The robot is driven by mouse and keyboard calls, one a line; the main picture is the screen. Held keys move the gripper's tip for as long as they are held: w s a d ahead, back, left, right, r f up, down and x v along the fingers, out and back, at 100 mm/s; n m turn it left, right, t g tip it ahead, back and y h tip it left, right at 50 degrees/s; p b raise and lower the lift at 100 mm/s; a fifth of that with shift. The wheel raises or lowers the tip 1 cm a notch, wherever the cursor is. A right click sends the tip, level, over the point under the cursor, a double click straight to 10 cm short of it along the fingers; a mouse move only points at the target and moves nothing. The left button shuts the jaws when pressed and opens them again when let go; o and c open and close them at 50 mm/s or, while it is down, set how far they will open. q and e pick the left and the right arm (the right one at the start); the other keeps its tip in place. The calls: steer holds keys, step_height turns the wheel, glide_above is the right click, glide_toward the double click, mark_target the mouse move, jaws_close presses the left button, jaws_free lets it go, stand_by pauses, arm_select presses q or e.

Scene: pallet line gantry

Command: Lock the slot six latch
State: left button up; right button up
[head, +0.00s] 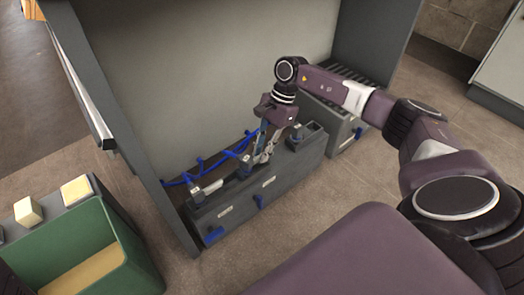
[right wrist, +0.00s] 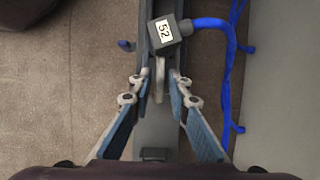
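My right gripper (head: 262,158) is lowered over the top of a long grey slot box (head: 235,203) inside the gantry. In the right wrist view its two fingers (right wrist: 161,78) stand apart, one on each side of a thin pale tab (right wrist: 160,70). A gap seems to show on both sides of the tab. Just beyond the tab is a grey connector block (right wrist: 167,36) with a white label that seems to read 52. Blue levers (head: 260,201) show on the box front. I cannot tell which part is the slot six latch. My left gripper is not in view.
Blue cables (head: 205,163) run along the back of the box, beside the pale panel (head: 190,75). A second grey box (head: 330,120) stands at the right. A green bin (head: 100,262) with yellow blocks is at the lower left. The floor in front is clear.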

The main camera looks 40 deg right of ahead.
steer(key=v, duration=1.1)
steer(key=shift+d+r, duration=0.25)
steer(key=shift+r, duration=0.05)
